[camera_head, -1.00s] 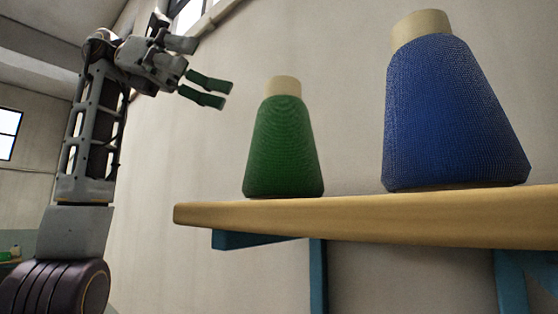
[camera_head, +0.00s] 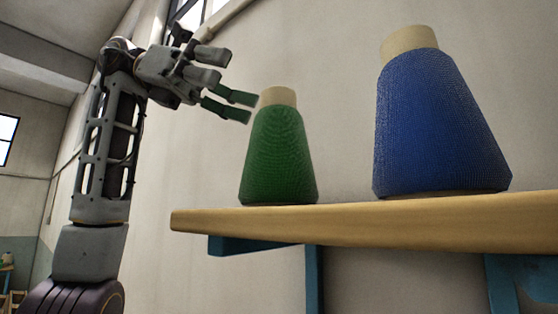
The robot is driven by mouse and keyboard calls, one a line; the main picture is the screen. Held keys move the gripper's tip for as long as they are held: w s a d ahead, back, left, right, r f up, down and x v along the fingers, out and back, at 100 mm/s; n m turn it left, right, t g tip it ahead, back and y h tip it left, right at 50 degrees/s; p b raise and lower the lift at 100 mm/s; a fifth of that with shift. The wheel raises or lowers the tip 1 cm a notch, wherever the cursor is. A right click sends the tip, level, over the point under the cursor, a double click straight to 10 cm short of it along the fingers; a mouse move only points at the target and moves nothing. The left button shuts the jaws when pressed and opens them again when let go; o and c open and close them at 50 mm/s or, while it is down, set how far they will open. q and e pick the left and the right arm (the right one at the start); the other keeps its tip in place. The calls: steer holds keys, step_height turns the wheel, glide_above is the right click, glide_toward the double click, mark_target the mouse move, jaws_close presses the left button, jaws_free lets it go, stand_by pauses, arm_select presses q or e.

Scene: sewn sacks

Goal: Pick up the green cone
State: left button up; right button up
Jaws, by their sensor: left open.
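The green cone (camera_head: 278,158) is a thread cone with a beige top, standing upright on the wooden shelf (camera_head: 350,225) near its left end. My left gripper (camera_head: 238,105) is open and empty, with green fingertips. In the picture it is just left of the cone's top, its fingertips close to the beige tip. I cannot tell how far apart they are in depth. My right gripper is not in view.
A larger blue cone (camera_head: 435,125) with a beige top stands upright on the shelf to the right of the green one, with a gap between them. Blue brackets (camera_head: 314,280) hold the shelf. A plain wall is behind.

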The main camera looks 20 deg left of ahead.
mark_target(262, 102)
arm_select(q)
steer(key=x, duration=0.3)
stand_by(0.5)
steer(key=shift+s+d+f+p, duration=0.1)
steer(key=shift+d+f+p, duration=0.05)
steer(key=shift+d+f, duration=0.35)
steer(key=shift+d+f+p, duration=0.15)
steer(key=shift+d+f, duration=0.15)
steer(key=shift+d, duration=0.3)
steer(key=shift+x, duration=1.3)
steer(key=shift+s, duration=0.1)
steer(key=shift+a, duration=0.1)
